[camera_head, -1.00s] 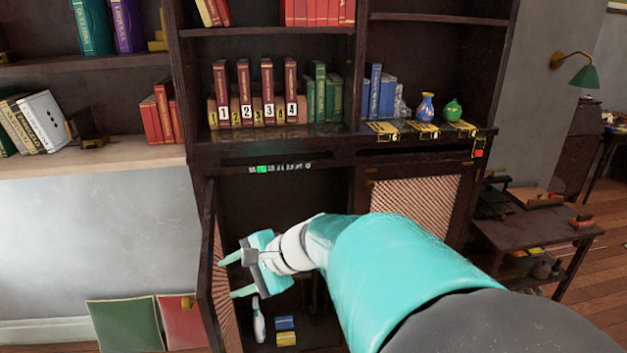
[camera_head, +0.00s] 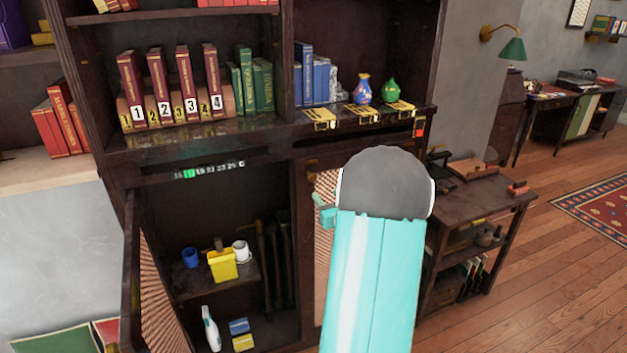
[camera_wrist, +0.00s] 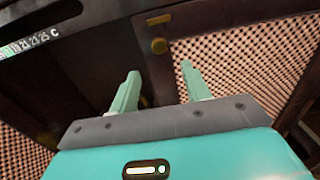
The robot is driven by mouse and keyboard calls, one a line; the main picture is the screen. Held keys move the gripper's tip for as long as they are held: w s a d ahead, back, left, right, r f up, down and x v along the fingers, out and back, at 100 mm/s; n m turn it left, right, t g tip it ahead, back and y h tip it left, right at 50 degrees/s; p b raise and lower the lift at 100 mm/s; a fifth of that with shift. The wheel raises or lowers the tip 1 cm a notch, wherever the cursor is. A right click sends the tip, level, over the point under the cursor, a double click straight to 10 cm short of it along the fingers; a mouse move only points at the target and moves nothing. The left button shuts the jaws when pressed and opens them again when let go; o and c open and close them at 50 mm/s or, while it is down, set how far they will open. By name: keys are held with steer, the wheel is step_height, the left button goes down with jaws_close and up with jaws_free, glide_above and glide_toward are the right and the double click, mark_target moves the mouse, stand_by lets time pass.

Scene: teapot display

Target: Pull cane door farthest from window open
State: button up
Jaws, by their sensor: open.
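The cabinet has two cane doors. The left cane door (camera_head: 160,285) stands swung open, and its cane also shows at the left of the wrist view (camera_wrist: 18,150). The right cane door (camera_head: 323,262) looks shut and is partly hidden behind my arm. In the head view my gripper (camera_head: 325,212) is mostly hidden by my arm. No window shows.
The open left compartment holds a yellow container (camera_head: 222,265), a white mug (camera_head: 241,251) and a spray bottle (camera_head: 210,328). Above is a ledge with vases (camera_head: 362,90) and numbered books (camera_head: 158,90). A low side table (camera_head: 480,205) stands right; floor beyond is open.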

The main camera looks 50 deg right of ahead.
mark_target(313, 179)
steer(key=x, duration=1)
steer(key=shift+w+d, duration=0.1)
steer(key=shift+w, duration=0.2)
steer(key=shift+r, duration=0.1)
jaws_close()
